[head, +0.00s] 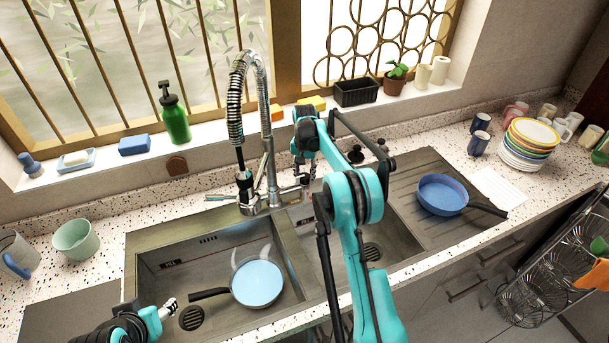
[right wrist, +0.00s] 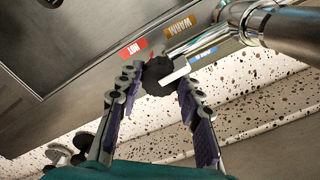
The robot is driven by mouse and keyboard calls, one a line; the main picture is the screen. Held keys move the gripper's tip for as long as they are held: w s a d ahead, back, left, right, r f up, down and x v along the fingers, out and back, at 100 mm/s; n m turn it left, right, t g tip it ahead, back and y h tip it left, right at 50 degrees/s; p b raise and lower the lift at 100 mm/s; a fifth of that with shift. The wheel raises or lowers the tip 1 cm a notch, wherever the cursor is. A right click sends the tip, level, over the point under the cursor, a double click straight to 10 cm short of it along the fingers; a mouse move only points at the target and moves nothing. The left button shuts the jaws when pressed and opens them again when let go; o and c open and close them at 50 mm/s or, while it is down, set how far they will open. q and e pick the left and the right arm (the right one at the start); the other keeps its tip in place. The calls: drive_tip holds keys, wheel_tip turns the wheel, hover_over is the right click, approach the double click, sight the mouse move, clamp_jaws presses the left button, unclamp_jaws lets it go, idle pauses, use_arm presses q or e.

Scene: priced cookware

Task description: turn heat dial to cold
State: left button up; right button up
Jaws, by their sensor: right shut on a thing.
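The heat dial (right wrist: 158,73) is a dark round knob with a small red mark at its upper edge, in the right wrist view. The mark lies beside the red HOT label (right wrist: 133,48). The orange WARM label (right wrist: 180,25) and a blue label (right wrist: 202,57) are further right. My right gripper (right wrist: 158,82) is shut on the dial, one finger on each side.
The chrome faucet (head: 262,150) stands close left of my right gripper; its metal pipe (right wrist: 270,22) also shows in the wrist view. A pan (head: 257,282) lies in the left basin (head: 150,270). A blue pan (head: 442,195) sits on the drainboard at right.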

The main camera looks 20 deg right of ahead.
sight(304, 175)
drive_tip(key=shift+m, duration=0.4)
drive_tip(key=o, duration=1.2)
drive_tip(key=shift+c, duration=0.2)
wheel_tip(304, 175, up, 12)
